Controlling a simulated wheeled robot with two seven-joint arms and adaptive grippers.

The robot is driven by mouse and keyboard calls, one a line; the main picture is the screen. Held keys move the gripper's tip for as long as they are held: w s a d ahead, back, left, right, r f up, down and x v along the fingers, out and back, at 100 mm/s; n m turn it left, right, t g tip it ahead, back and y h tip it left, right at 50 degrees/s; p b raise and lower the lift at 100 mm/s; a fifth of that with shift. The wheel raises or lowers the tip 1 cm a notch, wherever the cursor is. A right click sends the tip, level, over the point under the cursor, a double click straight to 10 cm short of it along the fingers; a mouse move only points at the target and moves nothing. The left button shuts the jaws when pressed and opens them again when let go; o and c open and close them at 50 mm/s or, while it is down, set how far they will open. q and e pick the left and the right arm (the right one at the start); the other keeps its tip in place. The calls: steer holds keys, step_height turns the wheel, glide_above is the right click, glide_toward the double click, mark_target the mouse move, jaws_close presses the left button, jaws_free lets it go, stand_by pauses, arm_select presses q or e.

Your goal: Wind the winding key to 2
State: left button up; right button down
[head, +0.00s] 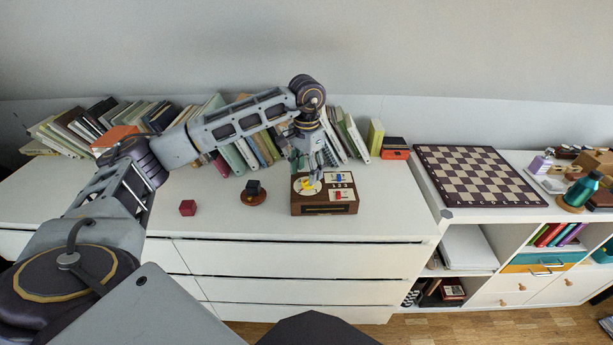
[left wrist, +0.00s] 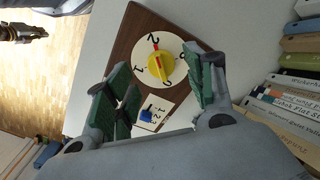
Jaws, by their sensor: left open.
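The winding key is a yellow knob (left wrist: 160,68) with a red pointer, on a white numbered dial (left wrist: 143,50) on top of a brown box (head: 325,208). In the left wrist view the red pointer's end lies close to the 2. In the head view the yellow key (head: 308,186) is partly hidden by my left gripper (head: 312,172), which comes down over the dial. The left gripper's green-padded fingers (left wrist: 158,80) are open, one on each side of the key. I see a gap between fingers and key. My right gripper is not in view.
The box also carries a panel with blue and red sliders (head: 339,187). A dark object on a round wooden base (head: 253,193) and a red cube (head: 187,208) stand to the left. Books (head: 240,155) line the back. A chessboard (head: 478,175) lies to the right.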

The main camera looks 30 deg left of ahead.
mark_target(307, 181)
arm_select(q)
step_height(307, 181, up, 8)
steer(key=shift+r, duration=0.25)
stand_by(0.8)
